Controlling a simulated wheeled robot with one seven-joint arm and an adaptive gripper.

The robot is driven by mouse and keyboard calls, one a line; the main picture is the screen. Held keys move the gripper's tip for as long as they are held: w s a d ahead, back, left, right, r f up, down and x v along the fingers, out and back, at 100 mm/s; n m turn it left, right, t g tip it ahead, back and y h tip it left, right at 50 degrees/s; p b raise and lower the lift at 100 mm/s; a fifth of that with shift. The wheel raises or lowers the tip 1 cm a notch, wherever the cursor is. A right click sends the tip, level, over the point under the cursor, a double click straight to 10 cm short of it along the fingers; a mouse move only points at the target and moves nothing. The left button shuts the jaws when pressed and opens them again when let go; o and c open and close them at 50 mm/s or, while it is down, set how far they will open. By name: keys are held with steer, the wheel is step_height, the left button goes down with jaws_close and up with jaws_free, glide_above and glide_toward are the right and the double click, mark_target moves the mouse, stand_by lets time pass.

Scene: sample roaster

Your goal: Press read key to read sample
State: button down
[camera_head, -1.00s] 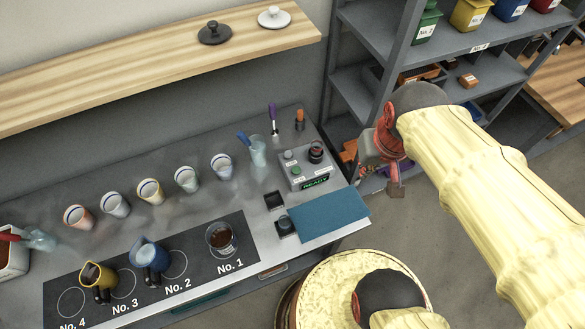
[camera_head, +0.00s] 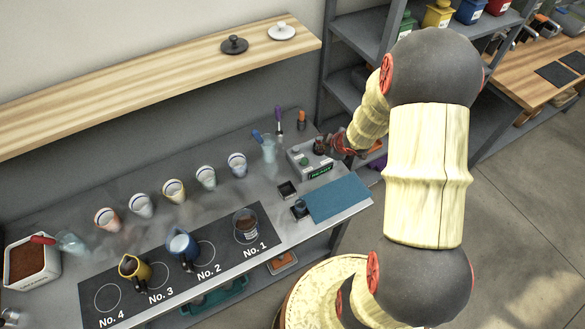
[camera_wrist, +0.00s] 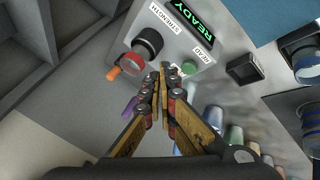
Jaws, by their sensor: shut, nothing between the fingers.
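The grey reader box (camera_head: 313,168) stands at the right end of the counter. In the wrist view the box (camera_wrist: 184,32) has a lit display (camera_wrist: 193,20) reading READY. A round green key (camera_wrist: 189,68) sits beside the READ label (camera_wrist: 202,53). In the head view my gripper (camera_head: 325,146) is at the box's back right.
A blue mat (camera_head: 339,197) lies in front of the box, with two small black square holders (camera_head: 287,190) to its left. A glass (camera_head: 268,147) with tools, an orange-topped item (camera_head: 302,121) and a row of cups (camera_head: 206,177) stand nearby. Shelving (camera_head: 350,40) rises behind.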

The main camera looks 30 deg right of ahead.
steer(key=w+a+r+n+t+y, duration=0.2)
steer(key=w+a+r, duration=0.1)
steer(key=a, duration=0.2)
steer(key=shift+w+a+r+n, duration=0.3)
steer(key=shift+a, duration=0.05)
steer(key=shift+f, duration=0.15)
steer(key=b, duration=0.7)
glide_above(303, 162)
step_height(303, 162, down, 7)
steer(key=shift+r, duration=0.1)
steer(key=shift+f+b, duration=0.7)
steer(key=shift+f, duration=0.15)
steer(key=shift+f, duration=0.15)
steer(key=shift+f, duration=0.3)
steer(key=shift+f+b, duration=0.6)
stand_by(0.8)
steer(key=shift+r, duration=0.2)
steer(key=shift+r+p, duration=0.85)
steer(key=shift+p, duration=0.25)
